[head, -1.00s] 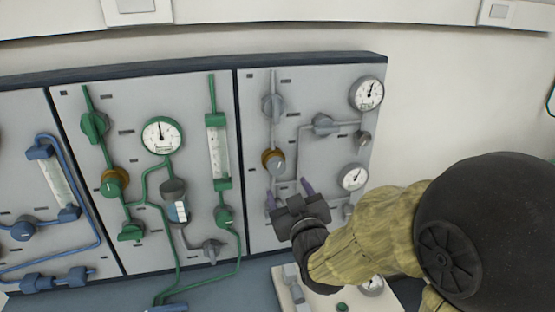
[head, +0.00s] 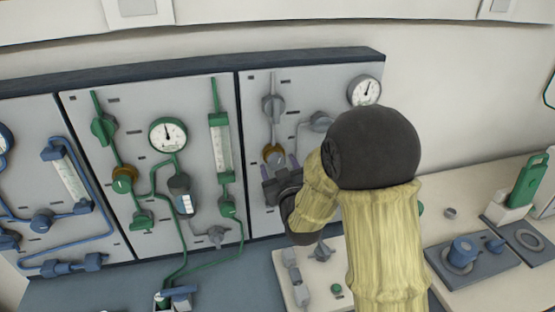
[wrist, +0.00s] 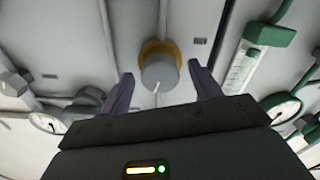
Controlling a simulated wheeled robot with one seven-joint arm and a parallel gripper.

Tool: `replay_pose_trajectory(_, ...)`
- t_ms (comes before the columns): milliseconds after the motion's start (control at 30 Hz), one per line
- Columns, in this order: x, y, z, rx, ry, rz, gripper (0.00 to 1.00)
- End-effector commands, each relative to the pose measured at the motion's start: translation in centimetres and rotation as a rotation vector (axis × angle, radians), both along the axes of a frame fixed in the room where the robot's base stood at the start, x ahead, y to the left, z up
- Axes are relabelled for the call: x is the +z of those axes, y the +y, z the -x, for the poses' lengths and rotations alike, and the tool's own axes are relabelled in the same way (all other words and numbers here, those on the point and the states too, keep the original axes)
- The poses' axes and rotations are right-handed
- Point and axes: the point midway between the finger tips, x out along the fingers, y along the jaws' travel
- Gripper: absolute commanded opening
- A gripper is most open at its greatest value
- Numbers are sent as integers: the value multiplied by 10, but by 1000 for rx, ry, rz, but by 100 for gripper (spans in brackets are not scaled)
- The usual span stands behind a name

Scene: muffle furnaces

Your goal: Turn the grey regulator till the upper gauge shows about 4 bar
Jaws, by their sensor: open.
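The grey regulator (head: 275,155) is a round grey knob with a brass collar on the right-hand grey panel. It also shows in the wrist view (wrist: 159,74), with a pale mark on its face. The upper gauge (head: 364,91) is a white dial at the panel's top right; its needle points up and slightly right, the scale too small to read. My gripper (head: 281,166) is open in front of the regulator. In the wrist view its two purple-grey fingers (wrist: 161,74) appear on either side of the knob; I cannot tell whether they touch it.
Grey valves (head: 273,106) and pipes sit above the regulator. The green-piped panel (head: 150,90) is to the left, with its own gauge (head: 168,135). My arm hides the panel's lower right. A bench with a blue fitting (head: 463,250) lies at the right.

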Motion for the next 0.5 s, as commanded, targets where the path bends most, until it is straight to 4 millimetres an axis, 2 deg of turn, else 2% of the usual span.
replay_pose_trajectory(167, 0, 4, -14, 0, 1, 0, 63)
replay_pose_trajectory(433, 0, 4, -16, 0, 0, 0, 63)
replay_pose_trajectory(500, 0, 4, -15, 0, 0, 0, 51)
